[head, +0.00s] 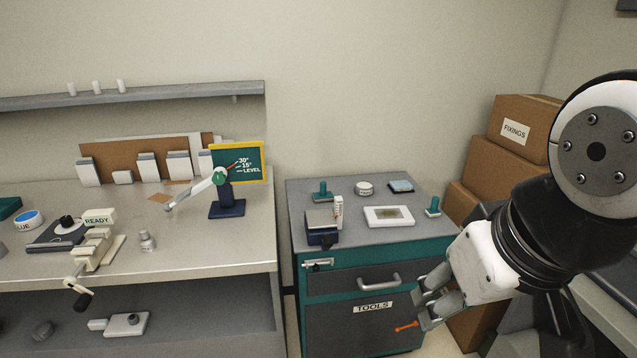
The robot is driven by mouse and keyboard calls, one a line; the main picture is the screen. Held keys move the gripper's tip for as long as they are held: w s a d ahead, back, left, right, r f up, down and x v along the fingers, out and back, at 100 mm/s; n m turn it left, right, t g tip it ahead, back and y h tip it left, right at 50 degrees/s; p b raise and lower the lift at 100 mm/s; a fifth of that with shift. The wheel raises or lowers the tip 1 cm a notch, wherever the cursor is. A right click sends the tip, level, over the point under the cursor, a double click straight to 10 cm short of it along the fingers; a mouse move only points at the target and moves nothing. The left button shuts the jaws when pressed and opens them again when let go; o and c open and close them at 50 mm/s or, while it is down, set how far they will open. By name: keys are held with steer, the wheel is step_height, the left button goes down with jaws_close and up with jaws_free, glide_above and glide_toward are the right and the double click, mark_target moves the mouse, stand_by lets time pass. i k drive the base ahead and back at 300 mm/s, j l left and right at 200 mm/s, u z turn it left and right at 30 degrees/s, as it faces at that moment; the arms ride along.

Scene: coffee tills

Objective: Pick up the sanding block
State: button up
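I cannot tell for certain which item is the sanding block. Candidates on the grey cabinet top (290,196) are a small dark block with a pale blue top (400,186) at the back right, a teal-handled piece (322,192) at the back left, and a smaller teal-handled piece (433,207) at the right edge. My gripper (421,303) is in front of the cabinet's right side, below its top and apart from these items. Its fingers look spread, with nothing seen between them.
The cabinet top also holds a blue box with a grey top (322,229), a white tray (375,220) and a round white tin (364,188). A cluttered workbench (190,255) stands left. Cardboard boxes (500,160) are stacked right, behind my arm. A drawer handle (379,282) sticks out in front.

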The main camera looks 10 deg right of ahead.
mark_target(322, 196)
steer(key=i+l, duration=0.2)
steer(key=i, duration=0.25)
steer(key=i+l, duration=0.2)
steer(key=i, duration=0.2)
steer(key=i+l, duration=0.2)
steer(key=i, duration=0.25)
steer(key=i+l, duration=0.2)
steer(key=i, duration=0.25)
